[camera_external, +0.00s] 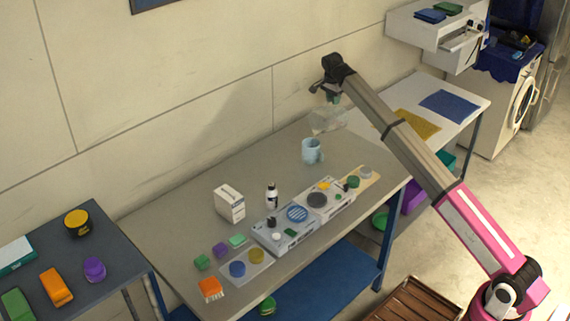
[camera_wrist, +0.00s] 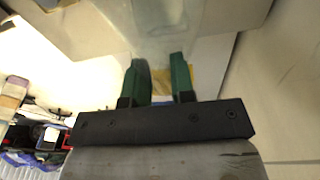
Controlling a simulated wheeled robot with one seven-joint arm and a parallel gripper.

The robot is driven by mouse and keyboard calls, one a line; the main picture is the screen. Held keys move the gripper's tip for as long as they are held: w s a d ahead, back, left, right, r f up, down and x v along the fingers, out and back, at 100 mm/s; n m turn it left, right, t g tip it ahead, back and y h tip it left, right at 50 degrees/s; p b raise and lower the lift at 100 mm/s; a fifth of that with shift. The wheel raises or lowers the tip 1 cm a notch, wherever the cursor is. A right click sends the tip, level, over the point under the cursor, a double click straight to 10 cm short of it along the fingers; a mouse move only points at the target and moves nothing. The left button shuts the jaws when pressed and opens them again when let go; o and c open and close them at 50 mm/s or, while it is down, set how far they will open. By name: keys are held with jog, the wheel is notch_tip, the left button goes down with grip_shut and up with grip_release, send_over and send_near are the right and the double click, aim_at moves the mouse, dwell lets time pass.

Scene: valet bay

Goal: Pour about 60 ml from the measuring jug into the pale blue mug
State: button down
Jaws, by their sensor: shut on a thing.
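The pale blue mug (camera_external: 312,151) stands upright on the grey table, toward its back right. The measuring jug (camera_external: 327,120) is clear and faint against the wall; it is in the air above and slightly right of the mug in the picture. It looks tilted, but its liquid level cannot be made out. My gripper (camera_external: 331,94) is shut on the jug. In the wrist view, the green fingers of my gripper (camera_wrist: 160,78) reach to the see-through jug (camera_wrist: 168,25), which fills the top middle. The mug cannot be made out there.
On the grey table (camera_external: 180,215) stand a white box (camera_external: 229,204), a white bottle with a dark cap (camera_external: 271,196) and grey trays (camera_external: 303,215) with coloured pieces. A white table (camera_external: 458,88) with yellow and blue cloths is at right. The surface around the mug is clear.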

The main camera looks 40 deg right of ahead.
jog(key=shift+a+r, duration=0.1)
jog(key=shift+a, duration=0.1)
dwell(0.6)
jog(key=d+f+y, duration=0.1)
jog(key=d, duration=0.1)
jog(key=d+f+y, duration=0.2)
jog(key=shift+s+d+f, duration=0.1)
jog(key=shift+f, duration=0.05)
jog(key=shift+d+f+y, duration=0.45)
jog(key=shift+f+y, duration=0.15)
jog(key=shift+f, duration=0.1)
dwell(1.5)
jog(key=shift+d+f+y, duration=0.3)
jog(key=shift+d+f, duration=0.05)
jog(key=shift+f, duration=0.05)
jog(key=d+f+y+b, duration=0.2)
jog(key=d+f+y, duration=0.6)
jog(key=f+y, duration=0.2)
jog(key=shift+s+d+t, duration=0.2)
jog(key=shift+d+t, duration=0.05)
jog(key=shift+t, duration=0.05)
dwell(1.3)
